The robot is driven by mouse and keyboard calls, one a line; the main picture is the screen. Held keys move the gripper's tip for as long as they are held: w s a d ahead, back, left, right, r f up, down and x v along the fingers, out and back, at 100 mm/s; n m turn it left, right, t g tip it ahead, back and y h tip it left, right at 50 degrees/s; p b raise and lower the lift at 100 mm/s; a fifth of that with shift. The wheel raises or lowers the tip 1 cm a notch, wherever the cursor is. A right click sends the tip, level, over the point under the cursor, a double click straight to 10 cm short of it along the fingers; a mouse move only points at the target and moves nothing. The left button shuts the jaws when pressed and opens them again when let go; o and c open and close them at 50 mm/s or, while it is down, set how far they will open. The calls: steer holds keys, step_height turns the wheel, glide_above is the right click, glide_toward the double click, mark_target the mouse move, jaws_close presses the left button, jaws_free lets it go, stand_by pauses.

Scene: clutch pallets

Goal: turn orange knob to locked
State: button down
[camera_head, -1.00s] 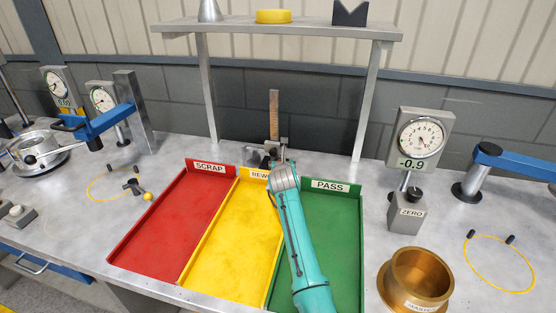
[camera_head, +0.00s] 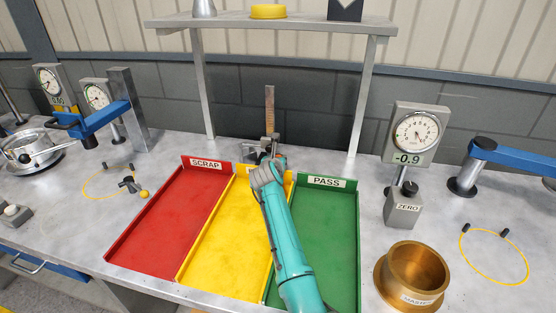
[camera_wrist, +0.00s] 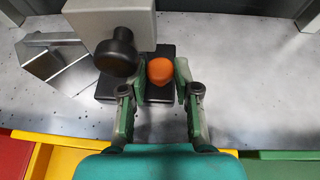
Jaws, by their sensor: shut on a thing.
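The orange knob (camera_wrist: 160,70) is a small rounded knob on a dark base (camera_wrist: 150,92), seen from above in the wrist view. My gripper (camera_wrist: 159,78) has its green-padded fingers on either side of the knob, shut on it. In the head view my teal arm reaches over the yellow tray to a height gauge with an upright scale (camera_head: 269,110) at the back of the bench. There my gripper hides the knob. No locked mark is readable.
A grey block (camera_wrist: 108,20) with a black knob (camera_wrist: 117,52) stands close to my left finger. Red (camera_head: 165,225), yellow (camera_head: 222,240) and green (camera_head: 315,240) trays lie in front. A shelf (camera_head: 275,24) stands above. A brass ring (camera_head: 412,275) sits at right.

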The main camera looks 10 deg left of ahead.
steer(key=shift+a+m+h, duration=0.15)
steer(key=shift+m+h, duration=0.35)
steer(key=shift+h, duration=0.1)
steer(key=c, duration=0.9)
jaws_free()
steer(key=shift+s, duration=0.15)
steer(key=v, duration=1.1)
steer(key=shift+s+a+r, duration=0.1)
steer(key=shift+s+r, duration=0.05)
steer(key=shift+s, duration=0.25)
